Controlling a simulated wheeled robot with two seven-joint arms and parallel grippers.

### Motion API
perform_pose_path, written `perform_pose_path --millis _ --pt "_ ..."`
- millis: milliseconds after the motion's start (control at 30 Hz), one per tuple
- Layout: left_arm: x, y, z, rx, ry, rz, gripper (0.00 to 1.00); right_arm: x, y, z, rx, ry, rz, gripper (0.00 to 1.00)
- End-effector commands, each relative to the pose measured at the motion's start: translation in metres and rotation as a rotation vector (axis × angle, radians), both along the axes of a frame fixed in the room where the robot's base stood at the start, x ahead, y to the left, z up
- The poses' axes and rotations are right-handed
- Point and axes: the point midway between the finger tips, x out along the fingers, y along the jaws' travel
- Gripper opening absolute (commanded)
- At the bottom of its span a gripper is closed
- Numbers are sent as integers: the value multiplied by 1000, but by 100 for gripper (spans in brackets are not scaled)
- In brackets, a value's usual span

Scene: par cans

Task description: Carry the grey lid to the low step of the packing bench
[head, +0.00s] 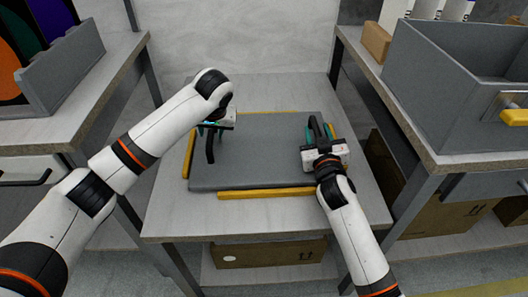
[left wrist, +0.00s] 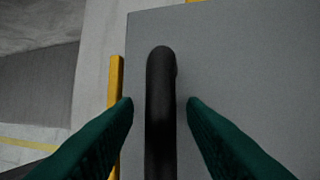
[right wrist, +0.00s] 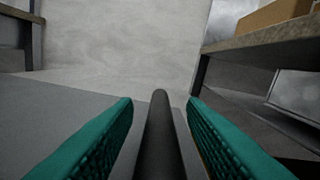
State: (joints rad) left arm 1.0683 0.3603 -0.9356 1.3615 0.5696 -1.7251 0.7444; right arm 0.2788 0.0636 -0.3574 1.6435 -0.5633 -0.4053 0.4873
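The grey lid (head: 260,155) lies flat on the low step (head: 180,215) of the bench, between yellow strips. It has a black handle near each side. My left gripper (head: 213,127) is at the left handle (head: 210,150); in the left wrist view its green fingers stand on both sides of the handle (left wrist: 160,110), with gaps, open. My right gripper (head: 317,135) is at the right handle (head: 315,125); in the right wrist view its fingers stand on both sides of that handle (right wrist: 158,135), also with gaps, open.
Yellow strips (head: 265,194) edge the lid's place. A higher bench with a grey rack (head: 65,70) stands on the left. Another on the right holds a grey crate (head: 435,95) with a yellow handle. A cardboard box (head: 268,253) sits under the step. A wall is behind.

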Motion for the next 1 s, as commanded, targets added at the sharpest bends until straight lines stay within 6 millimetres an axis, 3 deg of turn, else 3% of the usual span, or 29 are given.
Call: perform_pose_path --millis 267,733,1000 --pt "-2 -2 7 -1 -2 -2 38 0 0 0 0 0 0 38" --pt "-34 -22 89 1 -5 -2 38 0 0 0 0 0 0 38" --pt "-43 -26 108 1 0 0 38 -4 0 0 1 0 0 38"
